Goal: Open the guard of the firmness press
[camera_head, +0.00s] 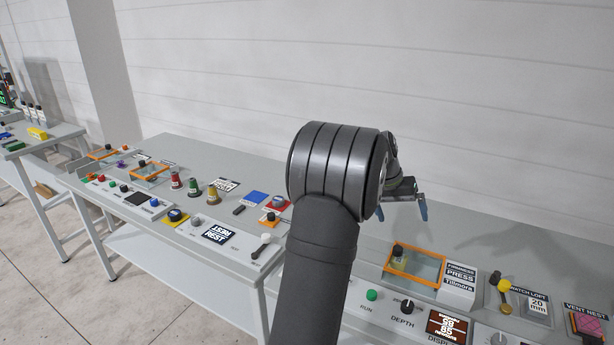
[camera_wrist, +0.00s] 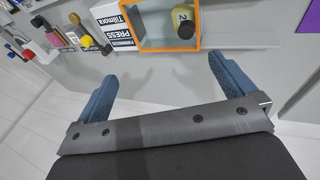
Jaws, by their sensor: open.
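The firmness press has a printed label block (camera_head: 459,285) reading "FIRMNESS PRESS Tillmora"; it also shows in the wrist view (camera_wrist: 113,28). Left of the block in the head view is an orange-framed clear guard (camera_head: 412,279), lying low and flat over the press bed, apparently closed. In the wrist view the guard (camera_wrist: 168,49) is at the top centre. A dark knob on a yellowish block (camera_wrist: 183,18), marked 2, sits within the frame. My gripper (camera_head: 402,209) is open and empty, above and behind the guard; its blue fingers (camera_wrist: 163,75) are apart from it.
In front of the press are a green run button (camera_head: 372,295), a depth knob (camera_head: 407,306) and a display (camera_head: 446,325). A yellow-and-black lever (camera_head: 504,291) stands to the right. Another bench with several controls is at left. The wall is behind.

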